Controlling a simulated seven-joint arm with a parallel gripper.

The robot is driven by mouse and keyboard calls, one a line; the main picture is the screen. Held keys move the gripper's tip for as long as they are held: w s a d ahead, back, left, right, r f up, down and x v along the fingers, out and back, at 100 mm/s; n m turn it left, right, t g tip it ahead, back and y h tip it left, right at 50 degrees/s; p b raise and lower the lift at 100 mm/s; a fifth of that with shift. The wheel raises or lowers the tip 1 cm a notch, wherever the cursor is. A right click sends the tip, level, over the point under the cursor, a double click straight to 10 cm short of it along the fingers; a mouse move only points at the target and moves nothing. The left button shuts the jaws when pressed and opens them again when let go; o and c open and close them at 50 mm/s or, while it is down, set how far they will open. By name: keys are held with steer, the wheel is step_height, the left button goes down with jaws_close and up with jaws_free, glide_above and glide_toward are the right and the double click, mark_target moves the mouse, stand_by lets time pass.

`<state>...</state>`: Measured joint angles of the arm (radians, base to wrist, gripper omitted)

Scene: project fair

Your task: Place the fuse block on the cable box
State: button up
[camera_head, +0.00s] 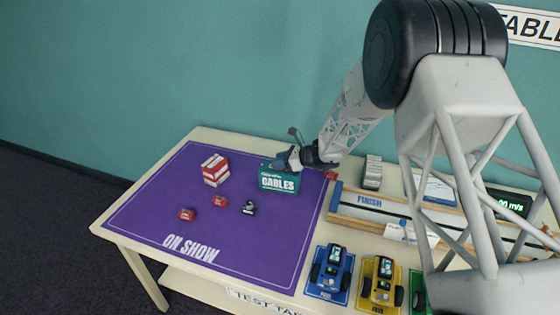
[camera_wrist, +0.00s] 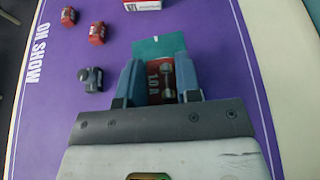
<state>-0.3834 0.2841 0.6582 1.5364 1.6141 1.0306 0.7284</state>
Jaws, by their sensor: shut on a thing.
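The cable box (camera_head: 278,181) is teal with white "CABLES" lettering. It stands on the purple mat, and part of its teal top (camera_wrist: 158,47) shows beyond my fingers in the wrist view. My gripper (camera_head: 287,160) is at the top of the box in the head view. In the wrist view, my gripper (camera_wrist: 159,72) is shut on the fuse block (camera_wrist: 156,88), a red block marked "1.0 A" with a small glass fuse on it. The block is over or on the box; I cannot tell whether it touches. In the head view the block is hidden.
The purple mat (camera_head: 150,215) holds a red-and-white box (camera_head: 215,170), two red blocks (camera_head: 187,214) (camera_head: 219,201) and a dark small item (camera_head: 249,208). A wooden track (camera_head: 375,205) and toy cars, one blue (camera_head: 333,268), one yellow (camera_head: 382,278), stand to the right.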

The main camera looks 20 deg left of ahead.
steer(key=shift+f, duration=0.15)
steer(key=o, duration=1)
steer(key=v, duration=1.2)
steer(key=shift+d, duration=0.1)
stand_by(0.4)
